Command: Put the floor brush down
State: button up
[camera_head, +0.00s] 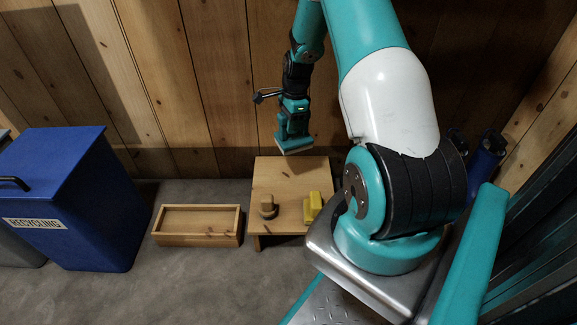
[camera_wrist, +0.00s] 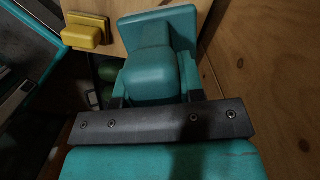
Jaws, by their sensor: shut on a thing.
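My gripper (camera_head: 294,126) hangs above the back edge of a low wooden table (camera_head: 276,177). It is shut on a teal floor brush with a pale underside (camera_head: 294,145). In the wrist view the teal brush (camera_wrist: 155,62) sits between the two dark fingers of my gripper (camera_wrist: 154,92), with its wide block beyond them. In the head view the brush appears raised above the table, apart from its top. My gripper hides part of the brush.
An open wooden box (camera_head: 197,238) lies on the floor to the left. A blue recycling bin (camera_head: 75,200) stands farther left. A plank wall (camera_head: 210,80) is close behind.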

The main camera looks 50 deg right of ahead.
notch_tip(320, 180, down, 14)
jog(key=b, duration=0.6)
jog(key=shift+f, duration=0.1)
jog(key=o, duration=1.1)
